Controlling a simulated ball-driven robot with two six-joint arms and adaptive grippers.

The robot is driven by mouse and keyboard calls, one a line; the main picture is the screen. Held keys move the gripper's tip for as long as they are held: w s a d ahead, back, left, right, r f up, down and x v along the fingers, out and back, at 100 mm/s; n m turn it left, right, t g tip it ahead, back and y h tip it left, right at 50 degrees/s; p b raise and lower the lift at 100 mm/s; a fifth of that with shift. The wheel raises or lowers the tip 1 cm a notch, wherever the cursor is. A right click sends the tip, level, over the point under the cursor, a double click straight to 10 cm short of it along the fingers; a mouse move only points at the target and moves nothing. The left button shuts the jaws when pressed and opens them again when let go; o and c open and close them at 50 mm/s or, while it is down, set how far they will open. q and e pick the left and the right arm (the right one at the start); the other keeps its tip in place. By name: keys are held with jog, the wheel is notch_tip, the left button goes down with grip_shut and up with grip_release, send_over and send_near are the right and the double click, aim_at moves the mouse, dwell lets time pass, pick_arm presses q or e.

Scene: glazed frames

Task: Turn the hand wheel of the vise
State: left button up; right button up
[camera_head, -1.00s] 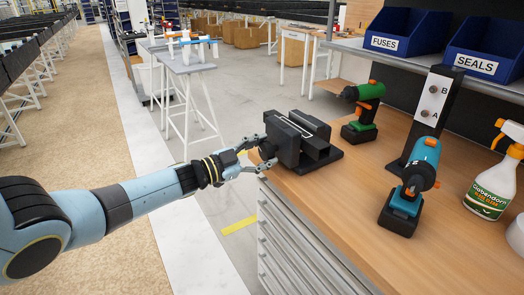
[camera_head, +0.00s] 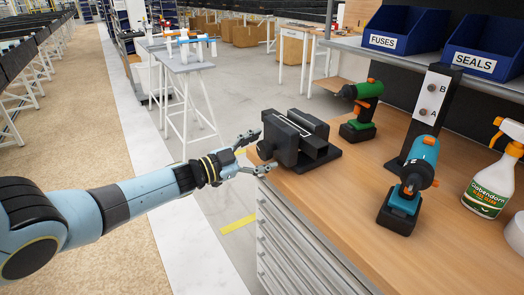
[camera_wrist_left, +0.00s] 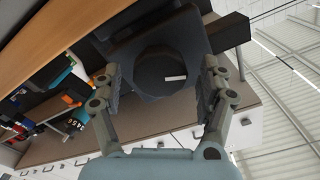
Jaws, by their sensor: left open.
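The black vise (camera_head: 297,138) stands on the left edge of the wooden workbench. Its round dark hand wheel (camera_head: 265,150) faces my left gripper. In the left wrist view the hand wheel (camera_wrist_left: 162,72) shows face-on with a short white mark at its lower right. My left gripper (camera_head: 262,151) is open and empty, its fingertips spread on either side of the wheel's line. In the left wrist view the left gripper (camera_wrist_left: 158,80) has one finger to each side of the wheel, with visible gaps. Whether the fingertips reach past its face is unclear. My right gripper is not in view.
On the workbench (camera_head: 330,210) stand a green drill (camera_head: 366,100), a blue drill (camera_head: 412,180), a black post with a plate marked A and B (camera_head: 432,100) and a spray bottle (camera_head: 492,180). Blue bins (camera_head: 400,30) sit on the shelf behind. Open floor lies left of the bench.

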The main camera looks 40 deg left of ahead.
pick_arm(q)
jog(key=v, duration=1.1)
jog(key=shift+s+a, duration=0.15)
jog(key=shift+s, duration=0.15)
jog(key=shift+f, duration=0.15)
